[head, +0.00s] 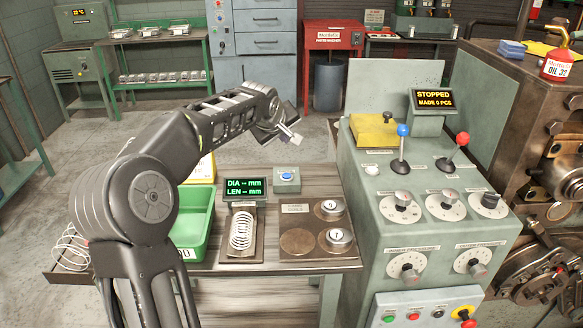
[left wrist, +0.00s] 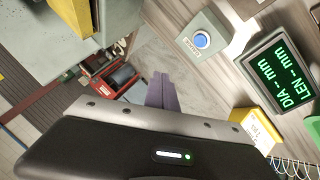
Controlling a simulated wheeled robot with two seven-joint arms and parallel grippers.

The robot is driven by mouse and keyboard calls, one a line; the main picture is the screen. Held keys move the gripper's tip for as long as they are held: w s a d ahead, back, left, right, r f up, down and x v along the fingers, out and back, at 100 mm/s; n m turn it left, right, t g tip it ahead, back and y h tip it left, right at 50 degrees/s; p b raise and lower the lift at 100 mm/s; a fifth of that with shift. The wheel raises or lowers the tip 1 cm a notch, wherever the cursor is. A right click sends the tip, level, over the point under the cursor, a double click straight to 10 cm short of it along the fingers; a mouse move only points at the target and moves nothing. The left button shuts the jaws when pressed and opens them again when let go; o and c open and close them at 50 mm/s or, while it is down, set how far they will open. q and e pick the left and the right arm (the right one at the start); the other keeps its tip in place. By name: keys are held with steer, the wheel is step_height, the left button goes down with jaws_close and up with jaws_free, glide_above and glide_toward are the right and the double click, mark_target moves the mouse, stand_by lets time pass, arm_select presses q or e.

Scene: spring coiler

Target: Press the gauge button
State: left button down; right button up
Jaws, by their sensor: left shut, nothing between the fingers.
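The gauge button is a blue cap (head: 287,176) on a small grey box at the back of the wooden bench. It also shows in the left wrist view (left wrist: 201,39), up and to the right of the fingers. The gauge display (head: 245,186) beside it reads "DIA -- mm, LEN -- mm" in green. A spring (head: 241,230) lies on the dark plate in front of the display. My left gripper (head: 292,137) is shut and empty, above and beyond the button box, apart from it. Its closed fingers (left wrist: 162,92) show in the left wrist view. My right gripper is out of view.
A green bin (head: 194,224) stands left of the display, with a yellow bin behind it. Two metal weights (head: 331,208) sit on a plate at right. The control console (head: 372,215) with levers and knobs stands right of the bench; its screen reads "STOPPED".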

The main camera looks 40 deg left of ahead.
arm_select(q)
steer(key=shift+s+r, duration=0.1)
steer(key=shift+s, duration=0.05)
steer(key=b, duration=0.5)
glide_above(285, 177)
step_height(285, 177, down, 7)
steer(key=shift+d+f, duration=0.1)
steer(key=shift+f, duration=0.1)
steer(key=shift+f+b, duration=0.75)
steer(key=shift+b, duration=0.1)
stand_by(1.2)
steer(key=shift+f+b, duration=0.45)
steer(key=shift+b, duration=0.05)
steer(key=shift+f+b, duration=0.4)
steer(key=shift+b, duration=0.1)
stand_by(0.5)
stand_by(0.4)
steer(key=shift+r+p, duration=0.5)
steer(key=shift+r, duration=0.3)
